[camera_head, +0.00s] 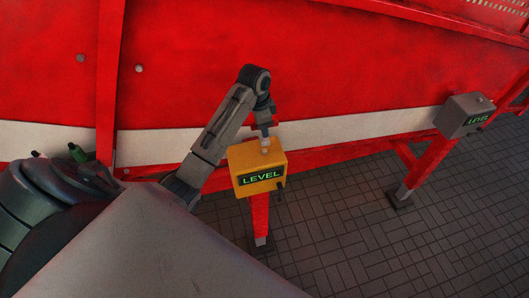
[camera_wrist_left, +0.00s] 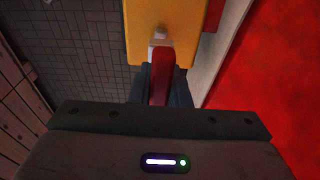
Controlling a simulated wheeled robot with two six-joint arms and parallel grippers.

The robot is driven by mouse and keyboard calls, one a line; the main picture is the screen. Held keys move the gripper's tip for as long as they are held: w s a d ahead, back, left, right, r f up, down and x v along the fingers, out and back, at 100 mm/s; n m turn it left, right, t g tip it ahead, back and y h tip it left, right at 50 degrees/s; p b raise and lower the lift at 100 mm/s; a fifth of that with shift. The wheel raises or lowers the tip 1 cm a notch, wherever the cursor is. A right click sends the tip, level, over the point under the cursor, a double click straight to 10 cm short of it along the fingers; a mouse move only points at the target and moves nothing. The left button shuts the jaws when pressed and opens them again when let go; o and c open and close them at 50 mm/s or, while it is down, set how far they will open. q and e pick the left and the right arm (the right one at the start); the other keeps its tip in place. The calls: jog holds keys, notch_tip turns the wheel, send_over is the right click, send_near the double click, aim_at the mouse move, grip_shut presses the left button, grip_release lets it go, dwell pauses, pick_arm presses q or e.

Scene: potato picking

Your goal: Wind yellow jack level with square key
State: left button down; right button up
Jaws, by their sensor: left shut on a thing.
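The yellow jack (camera_head: 247,158) is a box on a red leg, with a lit green "LEVEL" display on its front. A pale stub (camera_head: 265,147) stands on its top. My left gripper (camera_head: 264,128) points down just above that stub. In the left wrist view my left gripper (camera_wrist_left: 160,88) is shut on the red handle of the square key (camera_wrist_left: 161,72). The key's far end meets or overlaps the pale stub on the yellow jack (camera_wrist_left: 180,45); I cannot tell how deeply it sits. My right gripper is not in view.
A grey jack (camera_head: 462,110) with its own green "LEVEL" display stands on a red leg at the right. A large red machine wall (camera_head: 340,65) with a white stripe runs close behind the yellow jack. The paved floor (camera_head: 340,240) in front is clear.

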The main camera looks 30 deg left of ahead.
aim_at(265, 139)
pick_arm(q)
jog(key=n, duration=0.3)
jog(key=shift+d+r+n, duration=0.1)
jog(key=shift+r+n, duration=0.1)
jog(key=shift+n, duration=0.2)
jog(key=n, duration=0.2)
jog(key=n+y, duration=0.1)
jog(key=shift+r+n, duration=0.2)
jog(key=shift+n, duration=0.2)
jog(key=n, duration=0.3)
jog(key=shift+d+r+n+t, duration=0.15)
jog(key=shift+r+n+t, duration=0.1)
jog(key=shift+n+t, duration=0.05)
jog(key=n, duration=0.5)
jog(key=shift+r+y, duration=0.3)
jog(key=shift+y, duration=0.1)
jog(key=shift+f, duration=0.1)
jog(key=shift+f, duration=2.25)
jog(key=shift+f+b, duration=0.4)
jog(key=shift+f, duration=0.75)
